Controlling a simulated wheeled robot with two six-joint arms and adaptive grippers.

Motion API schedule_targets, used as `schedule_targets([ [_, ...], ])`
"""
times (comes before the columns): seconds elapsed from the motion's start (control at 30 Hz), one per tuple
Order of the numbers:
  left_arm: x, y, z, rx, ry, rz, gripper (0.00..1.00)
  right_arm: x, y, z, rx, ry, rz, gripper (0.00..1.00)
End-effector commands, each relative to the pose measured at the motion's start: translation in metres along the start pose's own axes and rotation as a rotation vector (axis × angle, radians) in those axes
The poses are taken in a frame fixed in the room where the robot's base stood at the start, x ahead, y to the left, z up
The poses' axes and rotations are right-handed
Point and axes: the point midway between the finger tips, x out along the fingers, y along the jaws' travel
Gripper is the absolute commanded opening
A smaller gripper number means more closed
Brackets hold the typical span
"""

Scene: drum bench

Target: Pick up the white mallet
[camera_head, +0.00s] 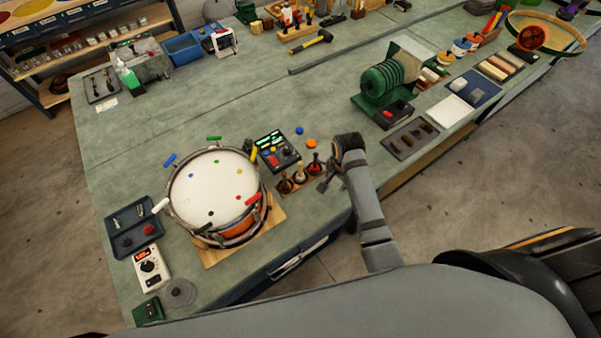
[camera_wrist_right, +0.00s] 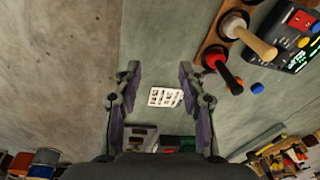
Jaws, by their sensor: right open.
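Several small upright mallets stand in a wooden rack (camera_head: 312,187) beside the drum in the head view. The pale-topped one in the middle, which looks like the white mallet (camera_head: 299,173), stands between two darker ones. In the right wrist view a pale-handled mallet (camera_wrist_right: 258,40) shows at the upper right, next to a red and black one (camera_wrist_right: 226,74). My right gripper (camera_head: 325,180) is just right of the rack. In the wrist view its fingers (camera_wrist_right: 157,76) are apart, with no mallet between them. My left gripper is out of view.
A drum (camera_head: 213,187) with coloured dots stands left of the rack. A dark control box (camera_head: 277,150) sits behind the rack. The bench's front edge is close to the rack. A green machine (camera_head: 385,85) stands farther right. The bench middle is mostly clear.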

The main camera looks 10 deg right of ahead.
Motion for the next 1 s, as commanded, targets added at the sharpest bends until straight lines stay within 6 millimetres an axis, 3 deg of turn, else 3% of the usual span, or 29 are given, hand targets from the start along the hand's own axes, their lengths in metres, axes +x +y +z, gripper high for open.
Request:
schedule_targets([
  [0.2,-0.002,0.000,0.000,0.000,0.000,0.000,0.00,-0.008,-0.088,0.003,0.419,-0.070,0.060,0.41],
  [0.3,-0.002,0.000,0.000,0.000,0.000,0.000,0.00,-0.016,-0.120,0.009,0.571,-0.080,0.096,0.41],
  [0.37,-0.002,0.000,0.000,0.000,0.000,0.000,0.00,-0.019,-0.130,0.011,0.627,-0.080,0.111,0.41],
  [0.57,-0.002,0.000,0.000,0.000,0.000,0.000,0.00,-0.019,-0.136,0.014,0.674,-0.078,0.125,0.41],
  [0.8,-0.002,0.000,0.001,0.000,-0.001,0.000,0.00,0.019,-0.133,0.017,0.672,-0.077,0.126,0.41],
  [1.0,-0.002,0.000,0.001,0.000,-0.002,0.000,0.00,0.031,-0.133,0.019,0.673,-0.078,0.121,0.41],
])
